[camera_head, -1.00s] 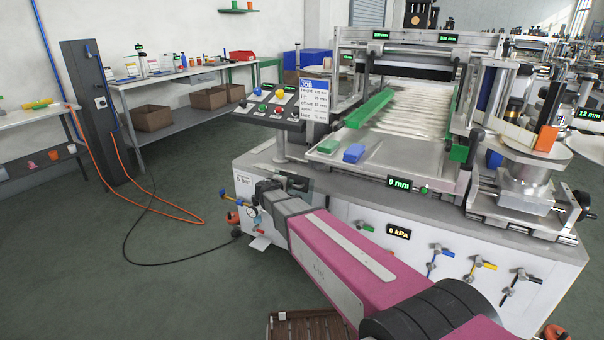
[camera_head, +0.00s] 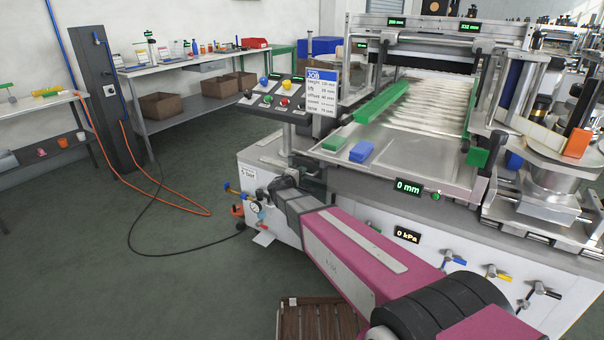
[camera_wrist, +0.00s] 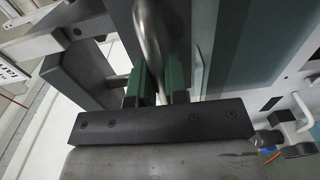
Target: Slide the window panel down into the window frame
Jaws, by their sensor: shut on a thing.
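In the wrist view my gripper (camera_wrist: 155,88) is shut, with its green pads on either side of a shiny, rounded metal piece (camera_wrist: 151,45). I cannot tell whether this is a handle of the window panel. A teal see-through pane (camera_wrist: 262,45) stands to the right of the fingers; I cannot tell whether it is the panel or part of the frame. In the head view my gripper (camera_head: 286,186) is at the machine's front left corner, below the control box. Neither panel nor window frame can be made out clearly there, and my arm hides part of that area.
The labelling machine's bed (camera_head: 405,160) carries a green block (camera_head: 334,143) and a blue block (camera_head: 361,151). The control box (camera_head: 278,103) and job sheet (camera_head: 322,92) stand above my gripper. A gauge (camera_head: 256,208) sits at its lower left.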

